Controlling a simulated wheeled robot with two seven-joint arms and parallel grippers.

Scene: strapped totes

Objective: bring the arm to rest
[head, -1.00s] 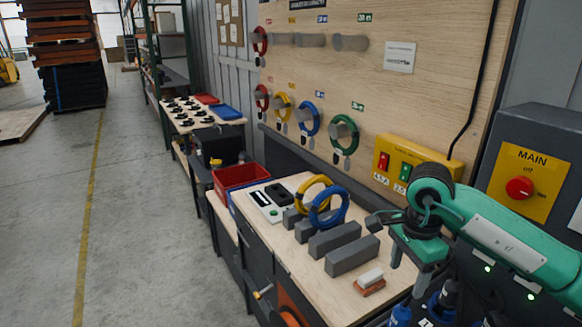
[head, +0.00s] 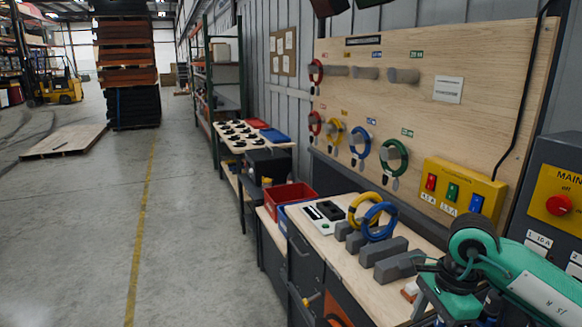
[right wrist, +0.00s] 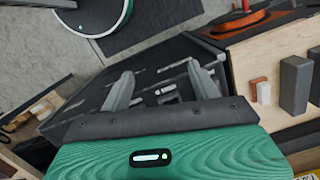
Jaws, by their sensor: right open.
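My right arm (head: 515,285) comes in at the lower right of the head view, and its fingertips are cut off by the bottom edge. In the right wrist view my right gripper (right wrist: 160,88) has two grey fingers standing well apart with nothing between them. Behind the fingers is a dark, slotted surface, lower than the light wooden tops. My left gripper is in neither view.
Right of centre stands a workbench (head: 350,267) with grey blocks (head: 400,265), a yellow ring (head: 352,213) and a blue ring (head: 394,223). Behind it are a pegboard (head: 450,125) and a red-knobbed box (head: 560,155).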

